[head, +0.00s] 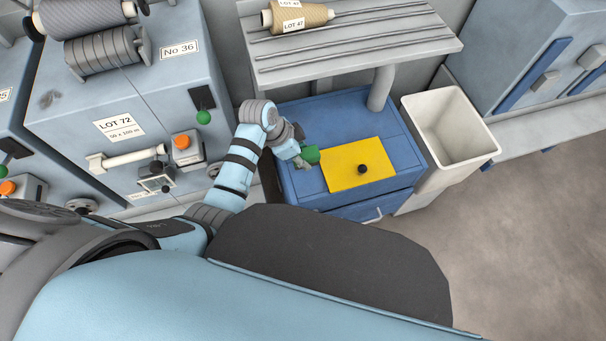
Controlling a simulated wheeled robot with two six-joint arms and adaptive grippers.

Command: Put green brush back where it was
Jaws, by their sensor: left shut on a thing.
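My left gripper (300,158) is at the left side of the blue cabinet top (340,108), next to the yellow panel. It is shut on a small green thing (312,154), which I take to be the green brush. Only part of the green thing shows; the gripper hides the rest. I cannot tell whether it touches the cabinet top. My right gripper is not in view.
A yellow panel (345,172) with a black knob (362,169) lies on the cabinet top. A grey slatted shelf (360,45) with a yarn cone (290,17) overhangs behind. A white bin (450,125) stands right. A grey machine (130,90) stands left.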

